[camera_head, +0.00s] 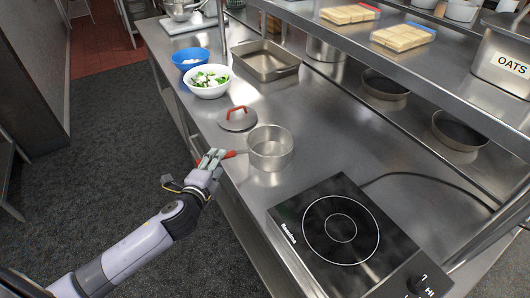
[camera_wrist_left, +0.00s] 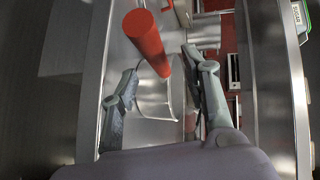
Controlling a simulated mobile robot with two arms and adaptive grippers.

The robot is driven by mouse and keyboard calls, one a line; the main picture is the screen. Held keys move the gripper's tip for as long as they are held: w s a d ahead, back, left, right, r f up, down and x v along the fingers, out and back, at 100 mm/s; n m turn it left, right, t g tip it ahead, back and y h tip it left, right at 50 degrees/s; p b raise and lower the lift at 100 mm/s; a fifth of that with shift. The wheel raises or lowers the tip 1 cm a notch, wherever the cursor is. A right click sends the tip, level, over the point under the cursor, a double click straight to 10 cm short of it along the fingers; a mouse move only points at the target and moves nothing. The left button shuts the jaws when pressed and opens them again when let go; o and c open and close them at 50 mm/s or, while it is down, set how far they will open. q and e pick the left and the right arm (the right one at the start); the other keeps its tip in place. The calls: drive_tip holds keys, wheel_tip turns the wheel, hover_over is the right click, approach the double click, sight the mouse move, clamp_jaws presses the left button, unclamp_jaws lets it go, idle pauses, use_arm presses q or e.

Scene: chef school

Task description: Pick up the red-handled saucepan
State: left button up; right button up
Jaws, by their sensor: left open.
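The metal saucepan (camera_head: 271,150) stands on the steel counter, and its red handle (camera_head: 231,154) points left toward the counter's front edge. My left gripper (camera_head: 214,157) is at the outer end of this handle. In the left wrist view the red handle (camera_wrist_left: 147,40) runs between and in front of the two spread fingers (camera_wrist_left: 160,66). The jaws are open, with space beside the handle; contact is not clear. Part of the saucepan (camera_wrist_left: 155,100) shows behind the handle. My right gripper is not in view.
A lid with a red grip (camera_head: 238,121) lies just behind the saucepan. A black induction hob (camera_head: 300,218) is at the front right. A salad bowl (camera_head: 208,92), a blue bowl (camera_head: 190,66) and a metal tray (camera_head: 278,72) stand farther back. A shelf (camera_head: 345,60) overhangs the right side.

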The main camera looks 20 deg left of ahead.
use_arm(q)
drive_tip(key=x, duration=0.1)
drive_tip(key=p+x, duration=0.1)
drive_tip(key=x, duration=0.2)
drive_tip(key=shift+w+d+p, duration=0.2)
drive_tip(key=shift+d+p, duration=0.15)
drive_tip(key=shift+w+f, duration=0.25)
drive_tip(key=shift+w, duration=0.15)
drive_tip(key=shift+s, duration=0.1)
drive_tip(key=shift+c, duration=0.4)
clamp_jaws()
drive_tip(key=shift+r, duration=0.1)
